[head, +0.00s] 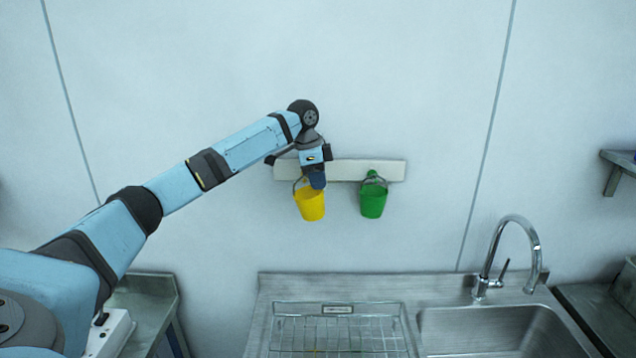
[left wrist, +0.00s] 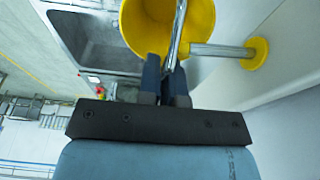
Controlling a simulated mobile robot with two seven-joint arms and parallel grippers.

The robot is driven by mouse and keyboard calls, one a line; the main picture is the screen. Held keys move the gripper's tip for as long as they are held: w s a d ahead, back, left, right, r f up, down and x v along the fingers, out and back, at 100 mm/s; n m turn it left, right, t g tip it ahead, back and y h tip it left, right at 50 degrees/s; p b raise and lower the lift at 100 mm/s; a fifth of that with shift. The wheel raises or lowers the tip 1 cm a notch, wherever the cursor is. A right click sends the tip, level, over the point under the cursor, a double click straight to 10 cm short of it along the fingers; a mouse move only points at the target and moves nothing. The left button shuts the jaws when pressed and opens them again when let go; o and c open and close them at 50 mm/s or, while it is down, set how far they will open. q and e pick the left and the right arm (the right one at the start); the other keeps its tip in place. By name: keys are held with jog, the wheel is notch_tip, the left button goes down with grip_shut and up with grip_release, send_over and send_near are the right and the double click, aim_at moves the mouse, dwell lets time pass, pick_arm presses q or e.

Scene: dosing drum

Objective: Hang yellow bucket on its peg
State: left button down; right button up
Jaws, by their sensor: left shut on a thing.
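The yellow bucket (head: 311,206) hangs upright below my left gripper (head: 316,181), in front of the wall rail. In the left wrist view my left gripper (left wrist: 166,84) is shut on the thin metal handle of the yellow bucket (left wrist: 136,30). A metal peg (left wrist: 222,51) with a round yellow base (left wrist: 257,53) sticks out from the wall rail. Its free end is close beside the handle; I cannot tell whether the handle is over it or touching it. In the head view my gripper hides this peg. My right gripper is not in view.
The pale wall rail (head: 341,170) also holds a green bucket (head: 373,200) on a green peg, just right of the yellow bucket. Below are a wire rack (head: 340,330), a steel sink (head: 490,335) and a tall curved tap (head: 538,250). The wall above is clear.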

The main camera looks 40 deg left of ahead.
pick_arm(q)
jog(key=shift+w+a, duration=0.8)
jog(key=shift+w, duration=0.2)
jog(key=shift+w+a+f, duration=0.4)
jog(key=shift+f, duration=0.15)
jog(key=c, duration=1.2)
grip_release()
